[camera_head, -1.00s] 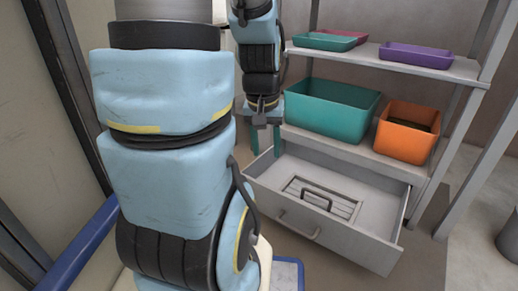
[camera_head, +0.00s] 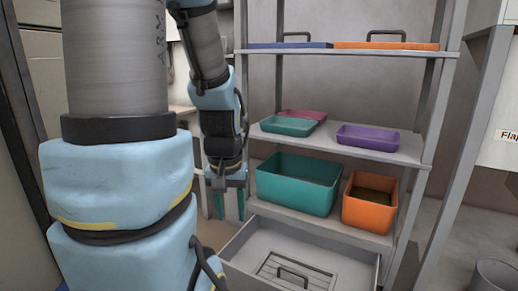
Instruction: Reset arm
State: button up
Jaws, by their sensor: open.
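My arm fills the left of the head view, in light blue covers. My gripper (camera_head: 228,204) hangs at its end, fingers pointing down and apart, with nothing seen between them. It is just left of the teal bin (camera_head: 297,187) and above the back left corner of the open drawer. No object is in its grasp.
A grey drawer (camera_head: 345,257) stands open below the shelf, holding a grate with a handle (camera_head: 292,277). An orange bin (camera_head: 368,213) stands right of the teal bin. Shallow teal (camera_head: 287,126) and purple (camera_head: 367,138) trays sit on the shelf above. Handled lids (camera_head: 387,46) lie on the top shelf.

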notch_tip(320, 180, up, 36)
jog(key=p, duration=3.3)
jog(key=shift+r+p, duration=0.15)
jog(key=shift+p, duration=0.25)
